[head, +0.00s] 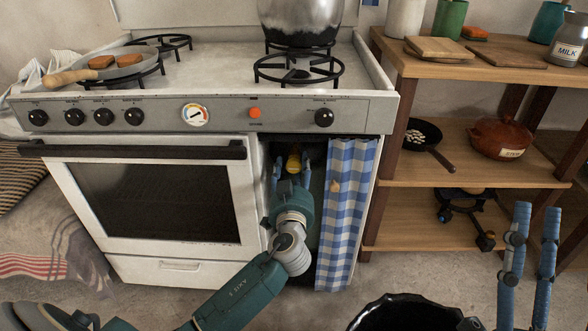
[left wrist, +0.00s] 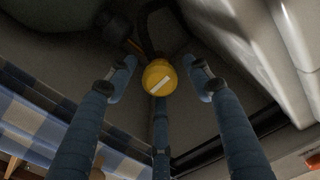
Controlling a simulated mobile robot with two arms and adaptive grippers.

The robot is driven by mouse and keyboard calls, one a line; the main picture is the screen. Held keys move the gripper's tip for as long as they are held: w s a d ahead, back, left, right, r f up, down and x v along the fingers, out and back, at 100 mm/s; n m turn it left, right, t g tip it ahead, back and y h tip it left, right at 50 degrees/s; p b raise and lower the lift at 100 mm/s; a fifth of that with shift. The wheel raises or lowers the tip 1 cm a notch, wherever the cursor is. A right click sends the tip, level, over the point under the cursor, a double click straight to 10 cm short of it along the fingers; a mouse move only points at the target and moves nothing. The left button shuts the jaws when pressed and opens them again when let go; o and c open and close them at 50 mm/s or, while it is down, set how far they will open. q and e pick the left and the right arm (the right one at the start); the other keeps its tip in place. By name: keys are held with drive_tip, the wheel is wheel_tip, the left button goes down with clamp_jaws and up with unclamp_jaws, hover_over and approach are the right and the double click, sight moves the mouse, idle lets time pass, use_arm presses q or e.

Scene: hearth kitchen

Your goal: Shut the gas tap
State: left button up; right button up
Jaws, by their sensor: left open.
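The gas tap is a round yellow knob (left wrist: 158,77) with a white bar across its face, slanting up to the right in the left wrist view. In the head view the yellow knob (head: 293,161) shows inside the dark open compartment right of the oven door. My left gripper (head: 291,171) reaches into this compartment with its fingers spread. In the left wrist view two blue fingers stand either side of the knob with gaps, and a third comes up from below, its tip close under the knob. Whether it touches is unclear. My right gripper (head: 536,210) is open and empty at lower right.
A blue checked curtain (head: 347,215) hangs at the compartment's right side. The white oven door (head: 160,195) is at its left. A dark hose (left wrist: 147,28) runs behind the tap. A black bin (head: 410,313) stands in front, and wooden shelves (head: 470,172) are at right.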

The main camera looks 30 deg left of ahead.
use_arm(q)
drive_tip(key=c, duration=1.2)
drive_tip(key=shift+o, duration=0.2)
